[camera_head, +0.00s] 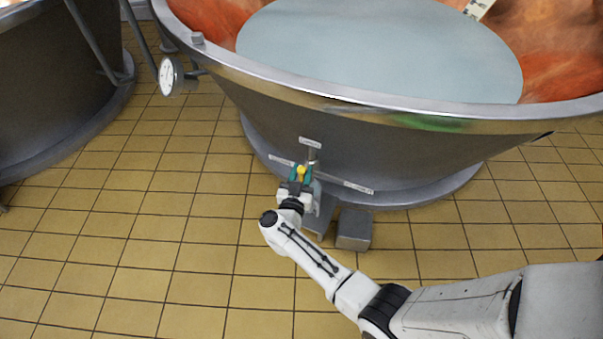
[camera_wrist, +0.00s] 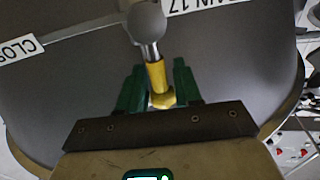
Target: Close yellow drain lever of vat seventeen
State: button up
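The yellow drain lever (camera_wrist: 155,76) has a grey ball at one end (camera_wrist: 146,22) and shows between the two green fingers of my gripper (camera_wrist: 159,84) in the wrist view. The fingers flank it closely; whether both press on it I cannot tell. In the head view my gripper (camera_head: 300,174) is at the low front wall of the vat (camera_head: 400,150), with a bit of yellow between its fingers. A label ending in "N 17" (camera_wrist: 200,4) and one reading "CLOS" (camera_wrist: 18,47), cut off, show on the vat side.
A grey box-shaped block (camera_head: 354,230) stands on the tiled floor right of my gripper. A round gauge (camera_head: 170,76) hangs at the vat's left rim. Another vat (camera_head: 50,90) stands at the left. The tiled floor between the vats and at the front left is clear.

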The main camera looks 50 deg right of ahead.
grip_shut()
jog(key=shift+s, duration=0.2)
jog(key=s+f+m+g+h+b, duration=0.1)
jog(key=m+b, duration=0.4)
jog(key=m, duration=0.5)
jog(key=s+d+f+m+g+h+b, duration=0.1)
jog(key=s+f+m+b, duration=0.3)
jog(key=m, duration=0.6)
jog(key=shift+s+d+f+g+h+b, duration=0.3)
jog(key=shift+f+h+b, duration=0.35)
jog(key=shift+b, duration=0.4)
jog(key=shift+o, duration=1.2)
grip_release()
jog(key=shift+r, duration=0.1)
